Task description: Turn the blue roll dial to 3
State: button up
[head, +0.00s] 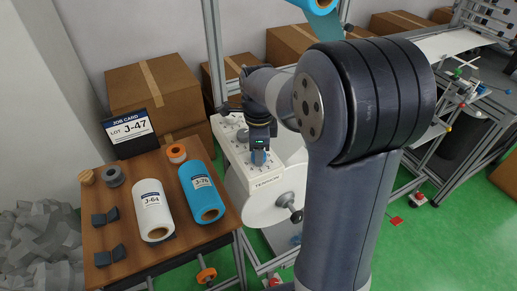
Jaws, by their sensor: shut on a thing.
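The blue roll dial (259,159) is a small blue knob near the front edge of the white TENSION panel (268,183). My gripper (259,150) points down over it and is shut on it. The gripper covers the knob's top, so its pointer is hidden. Small scale marks show around the dial, but I cannot tell which number it is set to.
A white disc (262,212) with a dark crank knob stands below the panel. The wooden table (192,248) at left bears a white roll (152,208), a blue roll (198,182) and a J-47 job card (131,126).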

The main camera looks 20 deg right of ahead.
jog(key=shift+m, duration=0.5)
jog(key=o, duration=1)
notch_tip(320, 180, up, 11)
jog(key=shift+f, duration=0.1)
jog(key=shift+f, duration=0.1)
notch_tip(320, 180, down, 11)
jog(key=shift+r, duration=0.2)
dwell(0.5)
